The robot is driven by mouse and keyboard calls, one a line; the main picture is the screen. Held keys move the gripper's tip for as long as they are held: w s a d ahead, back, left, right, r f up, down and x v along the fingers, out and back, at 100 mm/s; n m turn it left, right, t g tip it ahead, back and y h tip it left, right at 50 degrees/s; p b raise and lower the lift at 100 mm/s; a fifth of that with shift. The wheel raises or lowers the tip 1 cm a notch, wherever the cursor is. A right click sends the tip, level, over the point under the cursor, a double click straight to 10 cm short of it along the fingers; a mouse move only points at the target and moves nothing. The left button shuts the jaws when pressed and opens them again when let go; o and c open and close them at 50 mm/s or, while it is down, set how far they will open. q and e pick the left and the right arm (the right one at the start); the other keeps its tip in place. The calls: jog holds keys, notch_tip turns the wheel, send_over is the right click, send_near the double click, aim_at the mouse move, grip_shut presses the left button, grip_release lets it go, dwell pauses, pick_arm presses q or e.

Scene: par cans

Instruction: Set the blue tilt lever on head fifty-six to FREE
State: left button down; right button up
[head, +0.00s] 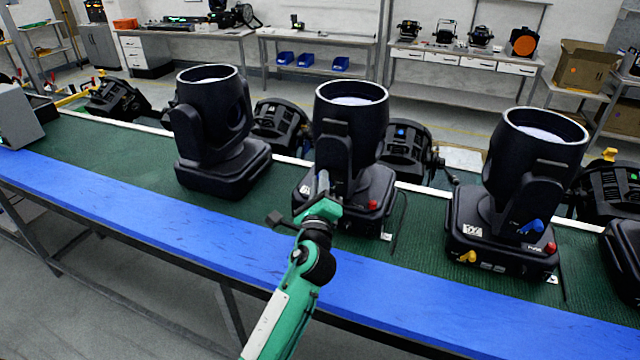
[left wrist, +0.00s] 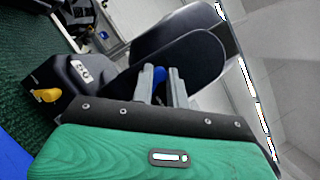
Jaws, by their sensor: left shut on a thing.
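The middle moving-head lamp (head: 352,130) stands upright on the green mat, and its number plate (left wrist: 80,70) in the left wrist view looks like 56. My left gripper (head: 322,185) is at the front of this lamp, hiding part of its base in the head view. In the left wrist view, the blue tilt lever (left wrist: 159,84) sits between the two fingers of my left gripper (left wrist: 161,80), which is shut on it. The lever's marked position cannot be read. A yellow lever (left wrist: 46,95) is on the lamp's base. My right gripper is not in view.
Similar lamps stand left (head: 215,130) and right (head: 520,190); the right one shows its own blue lever (head: 531,227) and yellow lever (head: 467,256). A red button (head: 373,205) is on the middle base. The blue front strip (head: 150,205) of the bench is clear on the left.

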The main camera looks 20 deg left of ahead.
pick_arm(q)
jog(key=c, duration=1.4)
grip_release()
jog(key=shift+s+f, duration=0.1)
jog(key=b+v, duration=0.4)
jog(key=v, duration=0.9)
jog(key=shift+s+d+b, duration=0.15)
jog(key=shift+s+b, duration=0.1)
jog(key=shift+b, duration=0.05)
